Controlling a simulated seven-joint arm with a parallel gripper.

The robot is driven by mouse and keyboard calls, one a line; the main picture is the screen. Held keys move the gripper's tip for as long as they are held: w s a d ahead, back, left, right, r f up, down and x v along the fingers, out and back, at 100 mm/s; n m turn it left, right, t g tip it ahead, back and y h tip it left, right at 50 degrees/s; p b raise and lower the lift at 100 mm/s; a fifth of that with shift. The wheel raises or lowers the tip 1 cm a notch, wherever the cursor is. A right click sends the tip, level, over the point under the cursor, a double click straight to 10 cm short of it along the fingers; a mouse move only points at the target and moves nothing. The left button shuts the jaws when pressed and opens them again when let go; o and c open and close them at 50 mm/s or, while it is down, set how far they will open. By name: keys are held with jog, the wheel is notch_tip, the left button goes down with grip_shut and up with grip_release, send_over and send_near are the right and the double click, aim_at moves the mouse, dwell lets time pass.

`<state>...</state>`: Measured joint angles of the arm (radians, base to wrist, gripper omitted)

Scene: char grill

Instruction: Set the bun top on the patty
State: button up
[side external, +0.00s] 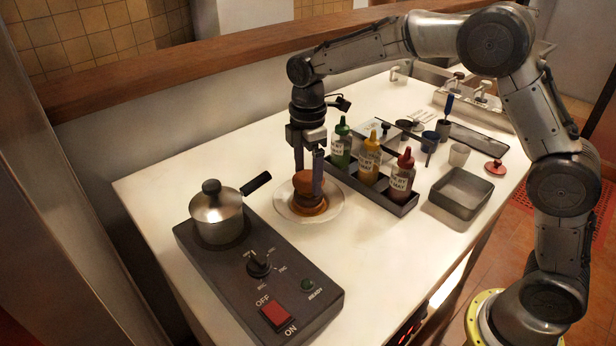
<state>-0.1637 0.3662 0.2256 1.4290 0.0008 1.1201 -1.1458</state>
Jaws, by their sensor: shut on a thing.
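A round brown bun top (306,182) sits at the top of a stack on a pale plate (331,211) near the middle of the counter. My gripper (309,180) points straight down with a finger on either side of the bun top, shut on it. A dark patty (307,196) shows just beneath the bun top, above a lighter brown bun bottom (309,208). The bun top appears to touch the patty or be very close to it; the right finger hides part of the stack, and I cannot tell if there is a gap.
A black rack (399,206) holding green, yellow and red sauce bottles stands just right of the plate. A burner unit (236,263) with a lidded pot (216,213) is at left; the pot's handle reaches toward the plate. An empty grey tray (461,205) lies further right.

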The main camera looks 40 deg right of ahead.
aim_at(308, 175)
jog(key=shift+f, duration=0.65)
jog(key=shift+f, duration=0.15)
jog(key=o, duration=1.1)
notch_tip(308, 175, up, 12)
jog(key=shift+r, duration=0.25)
